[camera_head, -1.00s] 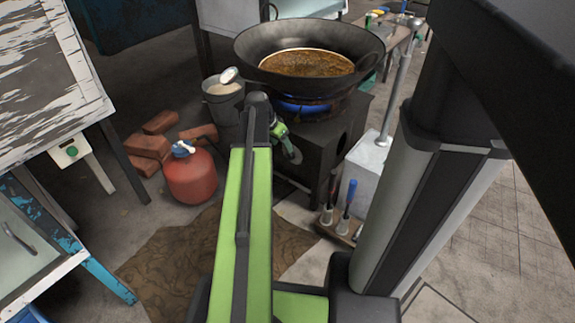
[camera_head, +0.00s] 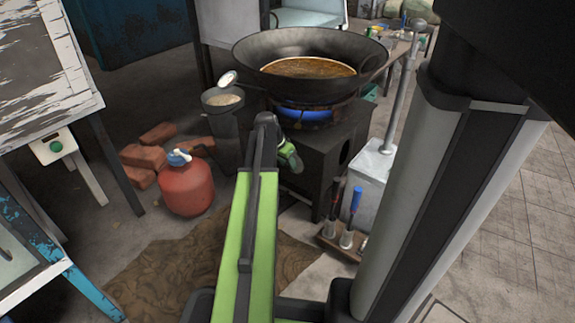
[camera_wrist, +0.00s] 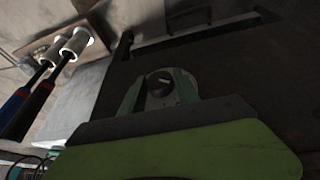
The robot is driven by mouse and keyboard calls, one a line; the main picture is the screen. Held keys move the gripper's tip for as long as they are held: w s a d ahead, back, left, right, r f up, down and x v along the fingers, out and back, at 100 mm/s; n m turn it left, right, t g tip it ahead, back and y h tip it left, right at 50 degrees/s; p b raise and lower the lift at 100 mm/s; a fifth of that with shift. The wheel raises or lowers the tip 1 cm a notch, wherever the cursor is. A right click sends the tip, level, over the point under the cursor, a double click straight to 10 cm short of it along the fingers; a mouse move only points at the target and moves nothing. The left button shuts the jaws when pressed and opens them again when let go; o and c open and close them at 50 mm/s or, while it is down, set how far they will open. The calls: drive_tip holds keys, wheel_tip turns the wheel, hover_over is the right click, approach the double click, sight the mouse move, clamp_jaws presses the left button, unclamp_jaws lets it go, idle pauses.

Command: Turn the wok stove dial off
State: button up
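The black wok (camera_head: 300,90) sits on the dark stove (camera_head: 322,150), with blue flame (camera_head: 303,114) lit under it. My gripper (camera_head: 290,158) is low at the stove's front side in the head view, partly hidden by my own arm. In the wrist view, my gripper's (camera_wrist: 160,90) greenish fingers stand apart. A small round dark dial-like part (camera_wrist: 161,83) with a pale mark shows between them. Whether the fingers touch it I cannot tell. The dial cannot be made out in the head view.
A red gas tank (camera_head: 187,185) and bricks (camera_head: 146,157) lie left of the stove. A pot (camera_head: 222,101) stands beside the wok. A tool holder (camera_head: 340,240) with upright handles is close to the stove's right. Brown matting (camera_head: 165,255) covers the floor in front.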

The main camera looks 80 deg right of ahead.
drive_tip(key=shift+w, duration=0.1)
clamp_jaws()
drive_tip(key=t+h, duration=0.1)
drive_tip(key=t+b, duration=0.1)
drive_tip(key=t, duration=0.1)
drive_tip(key=m+t+h+b, duration=0.1)
drive_tip(key=shift+s+a+t+h, duration=0.1)
drive_tip(key=shift+s+t+h, duration=0.2)
drive_tip(key=shift+t, duration=0.1)
drive_tip(key=shift+w, duration=0.1)
drive_tip(key=o, duration=0.9)
unclamp_jaws()
